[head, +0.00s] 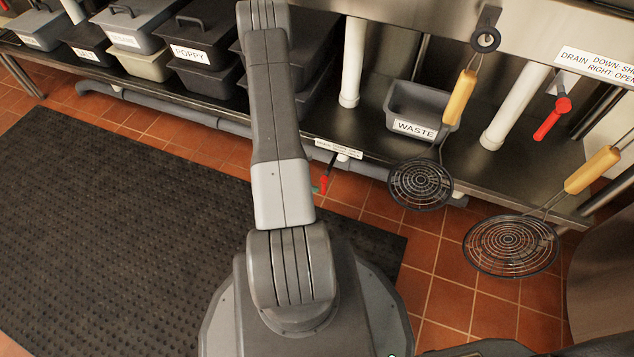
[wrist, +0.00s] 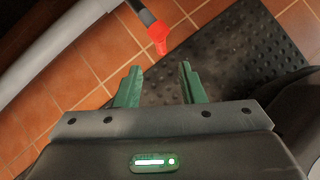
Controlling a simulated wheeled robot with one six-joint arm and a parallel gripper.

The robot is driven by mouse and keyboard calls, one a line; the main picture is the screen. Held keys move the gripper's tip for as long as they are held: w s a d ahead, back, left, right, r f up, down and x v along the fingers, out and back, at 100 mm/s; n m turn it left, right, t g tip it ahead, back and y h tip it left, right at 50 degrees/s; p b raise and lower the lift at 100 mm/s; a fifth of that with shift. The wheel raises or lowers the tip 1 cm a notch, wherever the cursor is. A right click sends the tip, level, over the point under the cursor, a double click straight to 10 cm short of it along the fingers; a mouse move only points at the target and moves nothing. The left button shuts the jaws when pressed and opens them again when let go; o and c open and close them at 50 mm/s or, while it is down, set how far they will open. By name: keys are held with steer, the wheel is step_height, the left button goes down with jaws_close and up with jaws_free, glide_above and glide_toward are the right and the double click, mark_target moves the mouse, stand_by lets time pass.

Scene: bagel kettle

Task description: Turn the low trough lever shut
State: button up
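The low trough lever (head: 323,184) has a red grip and hangs below the shelf edge beside my forearm in the head view. It slants down and a little left from its mount. In the wrist view the red grip (wrist: 158,38) is at the end of a dark metal bar, just beyond the fingertips. My gripper (wrist: 159,74) has two green fingers spread apart with nothing between them. The red grip looks a short way ahead of the gap, apart from both fingers. In the head view my arm hides most of the gripper.
A label (head: 338,148) is on the shelf edge above the lever. A second red lever (head: 552,118) is higher at the right. Two wire skimmers (head: 421,185) (head: 511,246) hang at the right. A grey WASTE bin (head: 424,104) stands on the shelf. A black mat (head: 120,230) covers the floor.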

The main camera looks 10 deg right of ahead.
mark_target(324, 188)
steer(key=shift+v, duration=1.6)
steer(key=shift+f, duration=0.1)
steer(key=b+x, duration=0.4)
steer(key=x, duration=1)
steer(key=shift+d, duration=0.15)
steer(key=shift+s, duration=0.1)
